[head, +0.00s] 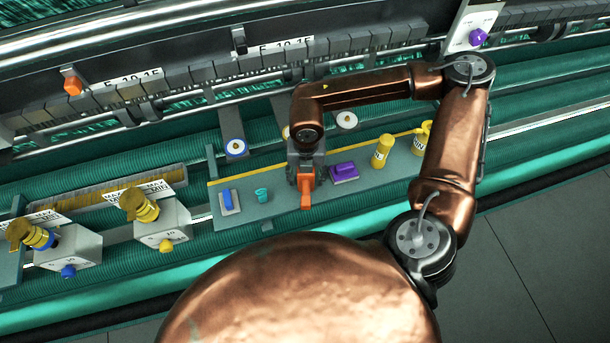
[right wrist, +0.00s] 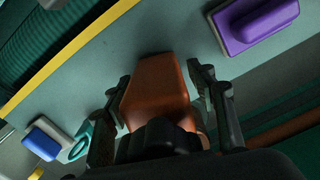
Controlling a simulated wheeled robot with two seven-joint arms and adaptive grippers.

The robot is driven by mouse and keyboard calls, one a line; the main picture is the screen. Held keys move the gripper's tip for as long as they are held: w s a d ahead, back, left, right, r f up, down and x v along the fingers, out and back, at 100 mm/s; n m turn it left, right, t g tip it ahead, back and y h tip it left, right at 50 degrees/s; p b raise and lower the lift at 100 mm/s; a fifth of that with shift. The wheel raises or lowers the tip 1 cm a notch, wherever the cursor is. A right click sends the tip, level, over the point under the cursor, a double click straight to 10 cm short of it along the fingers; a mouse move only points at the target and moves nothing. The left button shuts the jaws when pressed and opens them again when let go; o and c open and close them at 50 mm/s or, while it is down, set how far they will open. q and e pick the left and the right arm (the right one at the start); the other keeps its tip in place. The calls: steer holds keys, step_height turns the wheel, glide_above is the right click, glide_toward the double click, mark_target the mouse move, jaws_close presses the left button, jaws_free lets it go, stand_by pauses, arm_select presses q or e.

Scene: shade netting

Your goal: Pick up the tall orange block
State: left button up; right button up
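The tall orange block (head: 306,183) stands on the grey-green shelf board below my right gripper (head: 305,170). In the right wrist view the orange block (right wrist: 158,85) lies between the two fingers of the right gripper (right wrist: 158,76). The fingers are spread, one on each side, with narrow gaps visible near the tips. The black middle part of the gripper hides the near part of the block. My left gripper is not in view.
On the board (head: 255,213), a blue block (head: 227,198) and a teal cup-like piece (head: 262,194) stand left of the orange block. A purple block (head: 344,171) is close on its right, then a yellow cylinder (head: 381,152). Grey boxes (head: 162,222) stand farther left.

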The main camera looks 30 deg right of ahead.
steer(key=c, duration=1.2)
steer(key=shift+c, duration=0.5)
steer(key=shift+r, duration=0.15)
